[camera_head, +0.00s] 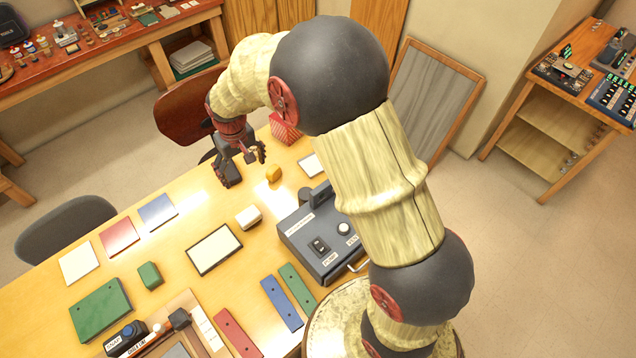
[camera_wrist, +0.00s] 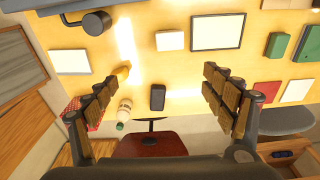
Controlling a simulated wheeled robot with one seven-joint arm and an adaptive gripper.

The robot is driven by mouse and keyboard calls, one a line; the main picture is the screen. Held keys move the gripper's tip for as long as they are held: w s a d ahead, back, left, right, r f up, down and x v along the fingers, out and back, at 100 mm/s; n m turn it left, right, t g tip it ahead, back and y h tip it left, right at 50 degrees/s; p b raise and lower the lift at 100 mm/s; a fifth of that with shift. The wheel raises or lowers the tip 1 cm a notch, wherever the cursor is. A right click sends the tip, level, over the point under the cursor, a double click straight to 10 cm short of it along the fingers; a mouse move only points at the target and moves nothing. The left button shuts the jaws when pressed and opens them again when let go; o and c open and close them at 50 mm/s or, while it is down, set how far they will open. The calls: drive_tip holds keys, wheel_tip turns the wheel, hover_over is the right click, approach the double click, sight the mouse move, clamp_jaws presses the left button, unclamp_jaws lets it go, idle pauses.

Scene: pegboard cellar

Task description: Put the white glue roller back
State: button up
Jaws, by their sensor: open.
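A small pale bottle with a green cap (camera_wrist: 124,111) shows in the wrist view near the table's edge, beside my left finger; it may be the glue roller. In the head view my gripper hides most of that spot. A white block (camera_head: 249,216) lies on the table left of the grey machine, and it also shows in the wrist view (camera_wrist: 170,41). I cannot tell for sure which is the glue roller. My gripper (camera_head: 244,166) is open and empty above the table's far end. Its two fingers are spread wide in the wrist view (camera_wrist: 166,82).
A dark block (camera_wrist: 157,97) and a yellow piece (camera_head: 274,173) are near my gripper. A red patterned box (camera_head: 285,128) stands at the table's far end. A grey machine (camera_head: 322,240) and a white framed panel (camera_head: 214,249) lie nearer. A brown chair (camera_head: 187,105) stands beyond the edge.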

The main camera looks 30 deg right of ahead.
drive_tip(key=s+d+r+m+t, duration=0.1)
drive_tip(key=s+d+r, duration=0.2)
drive_tip(key=s+r, duration=0.45)
drive_tip(key=s+d+r+t, duration=0.15)
drive_tip(key=s+r, duration=0.35)
drive_tip(key=r, duration=0.5)
drive_tip(key=s+d+r+t, duration=0.1)
drive_tip(key=s+d+r, duration=0.1)
drive_tip(key=s, duration=0.6)
drive_tip(key=s+d+r, duration=0.2)
drive_tip(key=s+r, duration=0.1)
drive_tip(key=s, duration=0.5)
drive_tip(key=shift+s+d+m+t, duration=0.15)
drive_tip(key=shift+s+m+t, duration=0.15)
drive_tip(key=shift+m+t, duration=0.1)
drive_tip(key=shift+r, duration=0.1)
